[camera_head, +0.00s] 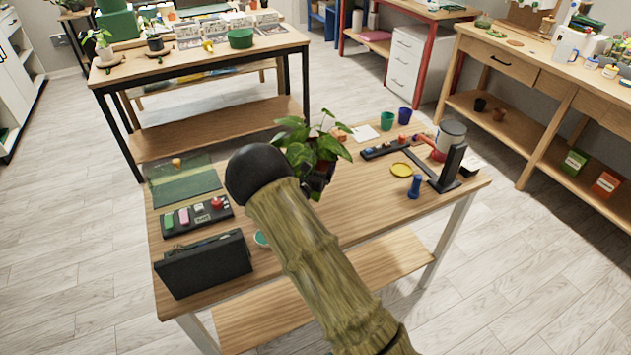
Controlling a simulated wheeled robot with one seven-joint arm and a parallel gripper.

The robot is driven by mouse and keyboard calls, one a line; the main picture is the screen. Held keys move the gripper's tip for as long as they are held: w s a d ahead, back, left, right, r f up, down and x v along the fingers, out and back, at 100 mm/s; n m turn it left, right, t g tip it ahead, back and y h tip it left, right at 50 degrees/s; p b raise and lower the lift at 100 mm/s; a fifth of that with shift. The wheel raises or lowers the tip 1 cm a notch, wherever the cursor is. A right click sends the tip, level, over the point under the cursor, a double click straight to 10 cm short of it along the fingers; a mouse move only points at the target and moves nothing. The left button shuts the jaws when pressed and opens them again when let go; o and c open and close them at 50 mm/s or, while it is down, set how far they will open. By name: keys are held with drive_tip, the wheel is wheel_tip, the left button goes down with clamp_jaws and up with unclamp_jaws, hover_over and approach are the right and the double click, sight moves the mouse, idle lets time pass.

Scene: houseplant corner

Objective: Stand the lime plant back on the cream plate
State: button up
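A leafy green plant (297,150) in a reddish-brown pot (325,166) is at the middle of the near table, just beyond my arm. I cannot tell whether the pot stands on the table or is held above it. My gripper (319,184) shows only as a dark shape against the pot's lower front; my arm hides much of it, and its fingers cannot be made out. A yellow round dish (401,170) lies to the right of the plant. A teal-rimmed round thing (261,239) is partly hidden left of my arm. I cannot pick out a cream plate.
On the near table (370,215), a black case (203,265), a tool tray (197,217) and a green mat (165,190) lie left. A blue bottle (415,187), a black stand (450,168), a tin (449,138) and cups stand right. Potted plants stand on the back-left table (130,75).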

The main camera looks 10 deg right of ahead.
drive_tip(key=shift+f, duration=1.65)
drive_tip(key=shift+f, duration=1.9)
drive_tip(key=shift+f, duration=0.2)
drive_tip(key=o, duration=0.9)
drive_tip(key=shift+o, duration=0.2)
drive_tip(key=shift+r, duration=0.2)
